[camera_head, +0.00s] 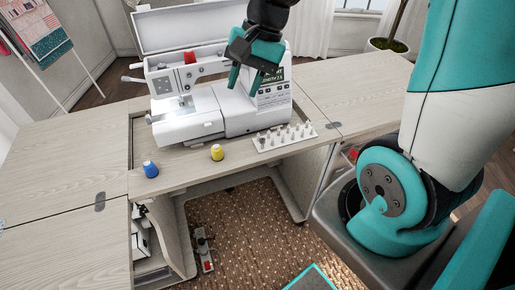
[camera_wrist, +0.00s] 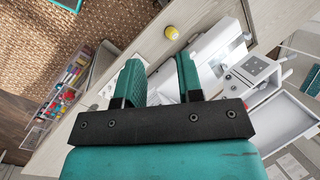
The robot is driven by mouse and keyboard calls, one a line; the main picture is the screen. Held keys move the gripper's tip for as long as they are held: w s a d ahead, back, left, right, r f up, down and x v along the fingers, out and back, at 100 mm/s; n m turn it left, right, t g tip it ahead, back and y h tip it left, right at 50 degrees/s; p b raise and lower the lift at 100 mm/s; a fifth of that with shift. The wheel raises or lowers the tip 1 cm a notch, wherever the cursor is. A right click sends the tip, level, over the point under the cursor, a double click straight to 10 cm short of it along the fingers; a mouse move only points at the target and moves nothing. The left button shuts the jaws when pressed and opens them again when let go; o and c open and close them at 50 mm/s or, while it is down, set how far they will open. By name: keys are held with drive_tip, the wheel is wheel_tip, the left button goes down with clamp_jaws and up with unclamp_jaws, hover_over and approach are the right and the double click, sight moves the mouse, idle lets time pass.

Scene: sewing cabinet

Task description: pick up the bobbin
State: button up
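Two bobbin-like thread spools stand on the cabinet's front strip: a blue one (camera_head: 151,169) at the left and a yellow one (camera_head: 217,152) nearer the middle. A red spool (camera_head: 190,57) sits on top of the white sewing machine. I cannot tell which one the task means. My gripper (camera_head: 244,84) hangs in front of the machine's right part, above and to the right of the yellow spool. In the wrist view my gripper (camera_wrist: 158,64) has its teal fingers apart with nothing between them. The yellow spool (camera_wrist: 172,33) shows there beyond the fingertips.
The sewing machine (camera_head: 235,109) stands in the cabinet's recess with its white lid raised behind. A white peg rack (camera_head: 284,138) lies right of the yellow spool. The left table leaf (camera_head: 60,165) is clear. A drawer or rack of colourful spools (camera_wrist: 68,77) shows in the wrist view.

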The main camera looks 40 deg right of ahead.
drive_tip(key=w+d+f+m+b, duration=0.2)
drive_tip(key=w+d+f+m, duration=0.2)
drive_tip(key=d+f+m, duration=0.6)
drive_tip(key=m+t, duration=0.1)
drive_tip(key=m, duration=0.3)
approach(262, 140)
drive_tip(key=shift+p+x, duration=0.3)
drive_tip(key=shift+x, duration=3.6)
drive_tip(key=shift+s+a, duration=0.1)
clamp_jaws()
